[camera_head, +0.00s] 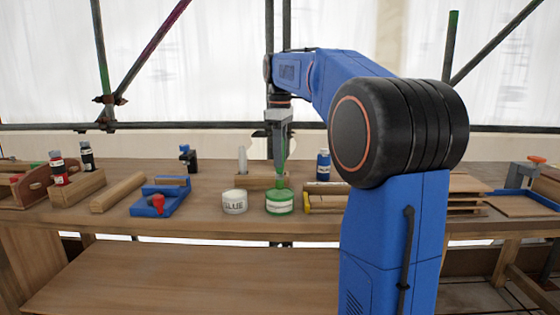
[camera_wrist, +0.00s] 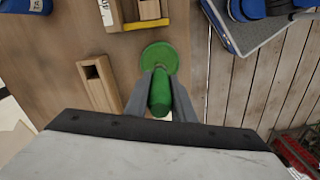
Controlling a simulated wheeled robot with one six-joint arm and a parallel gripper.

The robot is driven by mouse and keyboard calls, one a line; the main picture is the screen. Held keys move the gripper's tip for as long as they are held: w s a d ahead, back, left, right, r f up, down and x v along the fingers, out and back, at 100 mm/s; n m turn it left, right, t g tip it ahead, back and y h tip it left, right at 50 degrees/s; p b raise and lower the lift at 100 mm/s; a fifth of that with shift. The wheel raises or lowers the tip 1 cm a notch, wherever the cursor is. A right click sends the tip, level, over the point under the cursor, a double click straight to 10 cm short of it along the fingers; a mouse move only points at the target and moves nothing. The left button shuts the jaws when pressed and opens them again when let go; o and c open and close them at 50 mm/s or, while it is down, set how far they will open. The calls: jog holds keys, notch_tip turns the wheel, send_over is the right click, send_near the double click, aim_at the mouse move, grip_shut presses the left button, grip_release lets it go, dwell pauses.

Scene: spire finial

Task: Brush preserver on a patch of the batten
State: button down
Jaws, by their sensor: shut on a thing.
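My gripper (camera_head: 281,150) is shut on a green-handled brush (camera_wrist: 160,92) and points down over the bench. The brush stands roughly upright above a low green pot (camera_head: 280,203) with a white label, which looks like the preserver. The pot's round green top shows just beyond the handle in the wrist view (camera_wrist: 158,57). The brush's lower end meets or overlaps the pot's top; I cannot tell whether it is inside. A plain wooden bar (camera_head: 118,193), possibly the batten, lies at the left of the bench.
A white glue pot (camera_head: 234,202) stands close left of the green pot. A slotted wooden block (camera_wrist: 97,82) lies behind it.

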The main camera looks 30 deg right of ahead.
jog(key=shift+r, duration=2.55)
jog(key=shift+s, duration=0.1)
